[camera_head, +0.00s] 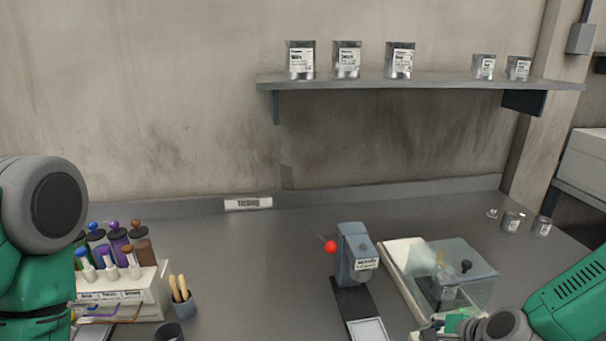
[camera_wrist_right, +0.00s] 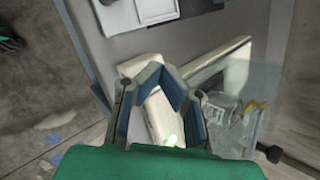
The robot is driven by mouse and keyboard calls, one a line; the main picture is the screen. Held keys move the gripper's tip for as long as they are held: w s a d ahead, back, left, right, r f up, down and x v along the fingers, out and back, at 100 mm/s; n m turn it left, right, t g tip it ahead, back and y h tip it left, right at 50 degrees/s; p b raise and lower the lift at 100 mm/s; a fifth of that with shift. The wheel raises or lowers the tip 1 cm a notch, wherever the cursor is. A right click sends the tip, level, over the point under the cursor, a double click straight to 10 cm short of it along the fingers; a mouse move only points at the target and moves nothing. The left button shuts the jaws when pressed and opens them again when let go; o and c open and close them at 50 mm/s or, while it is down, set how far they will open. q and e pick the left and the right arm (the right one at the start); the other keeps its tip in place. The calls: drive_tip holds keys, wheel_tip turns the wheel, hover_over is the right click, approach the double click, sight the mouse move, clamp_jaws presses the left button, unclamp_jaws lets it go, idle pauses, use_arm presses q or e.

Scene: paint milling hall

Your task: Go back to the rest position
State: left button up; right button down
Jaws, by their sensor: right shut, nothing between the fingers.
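My right gripper (camera_wrist_right: 160,73) shows in the right wrist view, its two blue-padded fingers brought together at the tips with nothing between them. It is over the bench beside the pale base of the glass-covered instrument; I cannot tell its exact height. In the head view only my green and grey right arm shows at the lower right, and its fingers are not clearly visible. My left arm stands at the left edge of the head view, and its gripper is out of the picture.
The clear-covered instrument (camera_head: 466,270) is close to my right arm. A grey tester with a red knob (camera_head: 330,247) stands left of it. A bottle rack (camera_head: 150,292) and brush cup (camera_head: 183,308) are near my left arm. Cans stand on the wall shelf (camera_head: 430,85). The bench middle is clear.

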drive_tip(key=s+a+f+n+g+b, duration=0.2)
drive_tip(key=s+f+n+b, duration=0.25)
drive_tip(key=s+f, duration=0.3)
drive_tip(key=s+a+f+n+g+b, duration=0.2)
drive_tip(key=s+a+f+n+b, duration=0.1)
drive_tip(key=s+f+n, duration=0.4)
drive_tip(key=s+d+f+n+g+h+b, duration=0.2)
drive_tip(key=s+f+n+b, duration=0.4)
drive_tip(key=s+f+n, duration=0.3)
drive_tip(key=s+d+n+g, duration=0.1)
drive_tip(key=s, duration=0.2)
drive_tip(key=shift+s+d+f+h, duration=0.3)
drive_tip(key=shift+s+f+h, duration=0.05)
drive_tip(key=shift+s+h, duration=0.05)
drive_tip(key=shift+n, duration=0.25)
drive_tip(key=shift+w+a, duration=0.1)
idle(1.4)
